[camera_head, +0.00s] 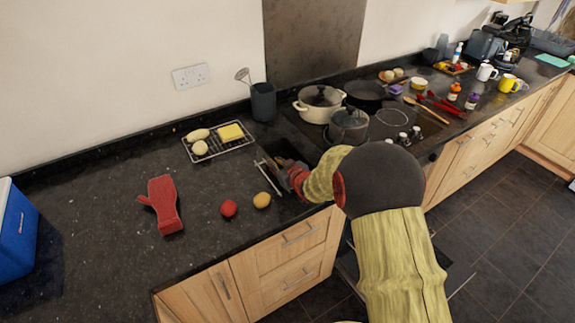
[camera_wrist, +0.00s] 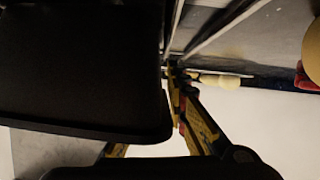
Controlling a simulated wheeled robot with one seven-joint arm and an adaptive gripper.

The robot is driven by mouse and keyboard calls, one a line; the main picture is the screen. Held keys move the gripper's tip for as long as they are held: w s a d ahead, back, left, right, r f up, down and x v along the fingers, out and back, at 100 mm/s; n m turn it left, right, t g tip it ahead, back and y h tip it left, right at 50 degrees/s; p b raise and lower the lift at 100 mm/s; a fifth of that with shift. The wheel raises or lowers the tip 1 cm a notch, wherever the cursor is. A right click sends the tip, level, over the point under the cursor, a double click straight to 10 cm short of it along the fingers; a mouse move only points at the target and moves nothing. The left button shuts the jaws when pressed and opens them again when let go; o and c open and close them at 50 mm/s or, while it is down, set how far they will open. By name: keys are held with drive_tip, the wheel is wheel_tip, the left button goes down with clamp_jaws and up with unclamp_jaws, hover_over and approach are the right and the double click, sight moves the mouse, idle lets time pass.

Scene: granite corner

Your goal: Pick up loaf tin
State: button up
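The loaf tin (camera_head: 280,158) is a dark tin on the counter near the front edge, partly hidden by my gripper and low in contrast against the granite. In the wrist view a large dark shape with a rounded rim, which looks like the tin (camera_wrist: 80,70), fills the left side. My gripper (camera_head: 292,174) is at the tin, pointing into it from the right. In the wrist view one yellow-and-black finger (camera_wrist: 178,78) shows beside the tin's edge; the other is mostly hidden behind the tin. Whether the fingers are closed on the tin's wall is not clear.
Metal tongs (camera_head: 268,178) lie just left of the tin. A yellow round item (camera_head: 262,200) and a red one (camera_head: 228,208) lie in front. A wire rack (camera_head: 218,142) with food is behind left. The hob with a lidded pot (camera_head: 348,126) is to the right.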

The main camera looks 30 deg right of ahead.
clamp_jaws()
idle(0.3)
drive_tip(key=shift+r, duration=0.1)
drive_tip(key=shift+r, duration=0.4)
wheel_tip(320, 180, up, 2)
drive_tip(key=shift+r+p, duration=0.15)
drive_tip(key=shift+p, duration=0.65)
drive_tip(key=s+d+r+p, duration=0.1)
drive_tip(key=s+r+p, duration=0.1)
drive_tip(key=s+r, duration=0.3)
drive_tip(key=s+d+r+p, duration=0.2)
drive_tip(key=s+r+p, duration=0.1)
drive_tip(key=s, duration=0.5)
drive_tip(key=shift+s+d+r, duration=0.3)
drive_tip(key=shift+s+r, duration=0.05)
drive_tip(key=shift+r, duration=0.5)
